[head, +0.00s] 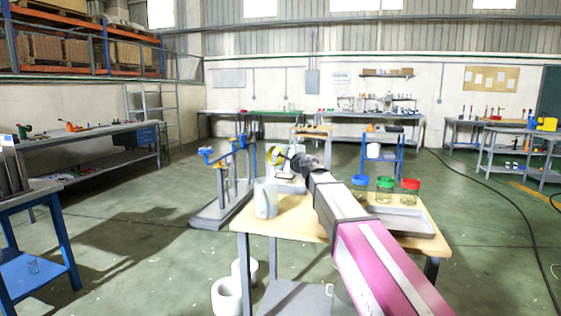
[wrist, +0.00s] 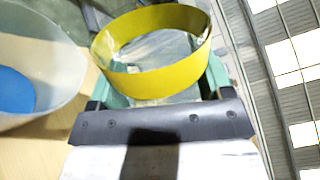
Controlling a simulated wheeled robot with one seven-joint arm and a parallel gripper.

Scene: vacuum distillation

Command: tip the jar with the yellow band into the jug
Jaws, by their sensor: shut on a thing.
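The jar with the yellow band (head: 273,156) is held up in the air by my gripper (head: 287,157), above and slightly right of the jug in the head view. The jar looks tilted. In the wrist view its yellow band (wrist: 158,72) and clear glass sit between the green fingers of my gripper (wrist: 160,88), which are shut on it. The pale translucent jug (head: 265,199) stands upright on the left end of the wooden table. It also shows at the left of the wrist view (wrist: 55,75), apart from the jar, with blue in it. I cannot see any flow between them.
Jars with blue (head: 360,180), green (head: 385,182) and red (head: 411,184) tops stand on the table's right side, near a grey tray (head: 402,222). A stand with blue clamps (head: 222,165) is behind left. White buckets (head: 227,296) are on the floor.

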